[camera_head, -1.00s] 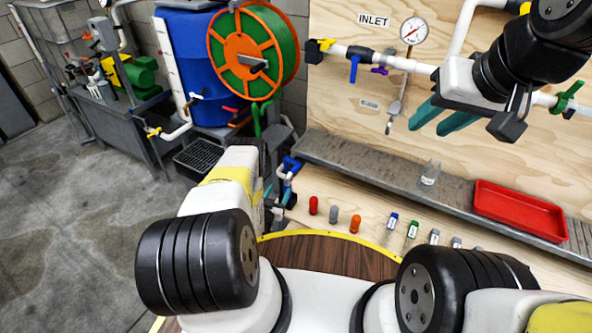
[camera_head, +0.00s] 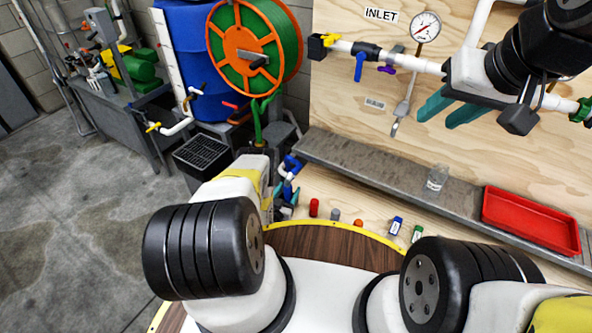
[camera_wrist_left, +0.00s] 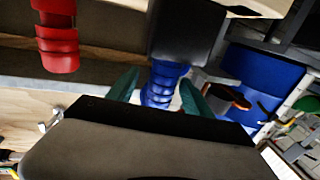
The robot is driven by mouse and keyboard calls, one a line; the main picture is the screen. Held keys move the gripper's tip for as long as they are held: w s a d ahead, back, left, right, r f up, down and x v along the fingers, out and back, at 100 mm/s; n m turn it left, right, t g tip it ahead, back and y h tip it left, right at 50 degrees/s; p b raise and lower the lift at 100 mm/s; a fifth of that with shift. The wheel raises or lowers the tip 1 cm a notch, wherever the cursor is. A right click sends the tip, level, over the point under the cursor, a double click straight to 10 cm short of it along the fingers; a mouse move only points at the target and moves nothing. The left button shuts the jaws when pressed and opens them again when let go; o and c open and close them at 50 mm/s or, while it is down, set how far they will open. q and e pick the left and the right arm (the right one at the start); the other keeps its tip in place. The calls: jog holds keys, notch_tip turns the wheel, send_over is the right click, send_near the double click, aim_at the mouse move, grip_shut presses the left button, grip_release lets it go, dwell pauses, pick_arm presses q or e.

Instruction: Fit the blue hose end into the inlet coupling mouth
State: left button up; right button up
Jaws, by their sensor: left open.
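The blue ribbed hose end (camera_wrist_left: 163,84) hangs from a dark block in the left wrist view. My left gripper (camera_wrist_left: 160,88) is open, with one teal finger on each side of it; I cannot tell whether they touch it. In the head view my left gripper (camera_head: 284,192) is low, beside a blue fitting (camera_head: 291,164), and mostly hidden by my arm. The inlet coupling (camera_head: 321,46), black with yellow levers, is at the left end of the white pipe under the INLET label (camera_head: 381,15). My right gripper (camera_head: 437,119) is open and empty before the board.
A red ribbed hose end (camera_wrist_left: 58,42) hangs left of the blue one. A grey shelf (camera_head: 370,165) runs below the board, with a clear jar (camera_head: 437,177) and a red tray (camera_head: 530,221). A hose reel (camera_head: 252,50) and blue drum (camera_head: 183,60) stand at the left.

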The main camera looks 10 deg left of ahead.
pick_arm(q)
jog(key=shift+w+d, duration=0.15)
jog(key=shift+w, duration=1.4)
grip_shut()
jog(key=shift+r, duration=0.15)
